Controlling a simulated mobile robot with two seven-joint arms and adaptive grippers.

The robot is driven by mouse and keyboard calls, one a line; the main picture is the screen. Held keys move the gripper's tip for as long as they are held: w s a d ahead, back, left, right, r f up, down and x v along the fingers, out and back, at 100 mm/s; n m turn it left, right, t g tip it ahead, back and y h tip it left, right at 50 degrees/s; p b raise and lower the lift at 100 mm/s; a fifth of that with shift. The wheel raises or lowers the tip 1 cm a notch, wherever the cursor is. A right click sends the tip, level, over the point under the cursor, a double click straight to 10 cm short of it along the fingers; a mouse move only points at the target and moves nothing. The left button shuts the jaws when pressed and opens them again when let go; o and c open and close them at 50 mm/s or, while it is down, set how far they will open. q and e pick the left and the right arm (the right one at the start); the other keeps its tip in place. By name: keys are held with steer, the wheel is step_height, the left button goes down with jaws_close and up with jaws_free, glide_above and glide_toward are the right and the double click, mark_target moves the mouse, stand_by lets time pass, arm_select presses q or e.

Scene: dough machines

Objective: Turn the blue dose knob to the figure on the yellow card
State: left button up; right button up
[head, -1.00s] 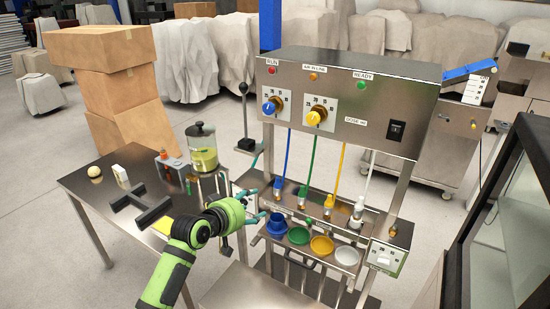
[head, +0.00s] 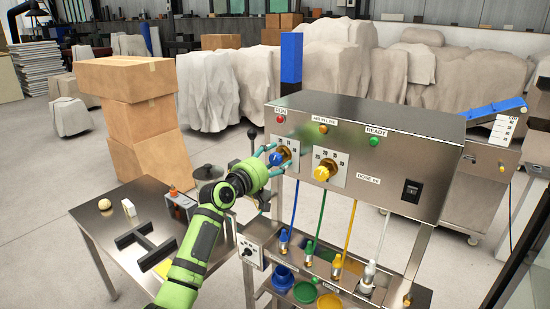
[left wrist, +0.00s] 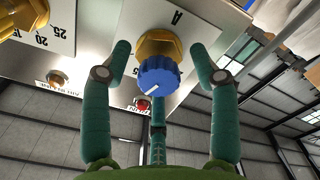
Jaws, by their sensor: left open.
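The blue dose knob (head: 275,158) sits on a brass collar at the left of the machine's front panel. In the left wrist view the blue knob (left wrist: 158,80) is close, with a white pointer mark toward its lower left and a plate lettered "A" behind it. The fingers partly hide the dial figures in the head view. A flat yellow piece, possibly the card (head: 164,267), lies on the side table; no figure is readable. My right gripper is out of view.
A yellow knob (head: 325,169) is right of the blue one, with dial figures around it. Red (head: 281,119), orange and green lamps sit above. Hoses hang to coloured cups below. A side table (head: 112,237) stands left, holding a dark H-shaped stand.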

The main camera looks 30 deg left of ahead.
arm_select(q)
steer(key=shift+w, duration=0.15)
steer(key=c, duration=1.1)
steer(key=shift+r, duration=0.1)
steer(key=shift+c, duration=0.3)
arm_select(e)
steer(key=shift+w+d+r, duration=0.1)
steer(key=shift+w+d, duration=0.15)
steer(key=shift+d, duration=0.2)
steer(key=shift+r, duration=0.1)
